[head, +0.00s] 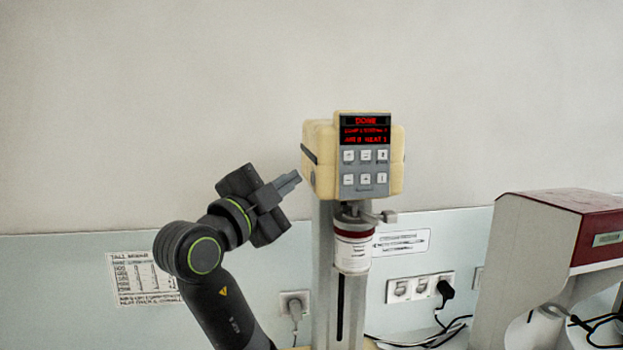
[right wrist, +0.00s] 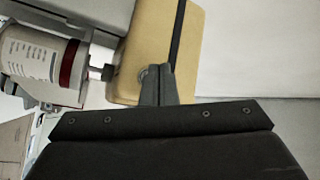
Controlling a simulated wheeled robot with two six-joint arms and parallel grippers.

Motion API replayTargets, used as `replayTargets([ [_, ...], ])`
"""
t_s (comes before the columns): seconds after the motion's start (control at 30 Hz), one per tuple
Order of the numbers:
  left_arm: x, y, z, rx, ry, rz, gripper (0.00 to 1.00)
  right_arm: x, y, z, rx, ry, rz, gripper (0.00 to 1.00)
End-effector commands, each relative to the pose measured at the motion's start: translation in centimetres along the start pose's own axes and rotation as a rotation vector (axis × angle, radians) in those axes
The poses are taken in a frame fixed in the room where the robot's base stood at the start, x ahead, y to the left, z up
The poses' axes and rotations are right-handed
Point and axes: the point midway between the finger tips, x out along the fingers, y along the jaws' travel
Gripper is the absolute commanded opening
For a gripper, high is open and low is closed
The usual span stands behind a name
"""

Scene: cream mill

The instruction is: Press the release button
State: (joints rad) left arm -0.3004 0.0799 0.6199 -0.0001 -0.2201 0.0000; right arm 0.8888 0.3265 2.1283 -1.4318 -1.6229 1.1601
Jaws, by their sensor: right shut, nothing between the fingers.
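The cream mill's head (head: 318,135) is a cream-coloured housing with a grey keypad front (head: 365,165) and a lit red display reading "DONE". My right gripper (head: 298,178) is shut and empty, its fingertips pointing at the left side of the housing, close to its lower edge. In the right wrist view, the shut fingertips (right wrist: 156,70) lie over the cream side wall (right wrist: 180,35). A small round grey button (right wrist: 143,74) on that wall is partly hidden behind them; it is likely the release button. I cannot tell whether the fingers touch it. My left gripper is not in view.
A white jar (head: 352,252) with a dark red band hangs under the head, beside the grey column (head: 325,290). A red-and-white machine (head: 550,240) stands at the right. Sockets (head: 420,288) and cables are behind. The space left of the head, above my arm, is clear.

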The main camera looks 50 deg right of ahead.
Motion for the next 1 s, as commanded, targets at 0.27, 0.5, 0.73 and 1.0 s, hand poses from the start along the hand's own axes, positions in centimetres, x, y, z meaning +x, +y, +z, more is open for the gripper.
replayTargets([
  [0.27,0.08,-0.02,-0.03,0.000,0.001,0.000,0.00,0.06,0.07,-0.04,0.000,0.001,0.000,0.00],
  [0.5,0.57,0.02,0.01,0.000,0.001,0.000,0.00,0.56,0.48,-0.41,0.000,0.001,0.000,0.00],
  [0.73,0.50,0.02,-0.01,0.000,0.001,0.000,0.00,0.60,0.42,-0.46,0.000,0.000,0.000,0.00],
  [1.0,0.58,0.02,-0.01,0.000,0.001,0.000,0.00,0.69,0.50,-0.53,0.000,0.001,0.000,0.00],
])
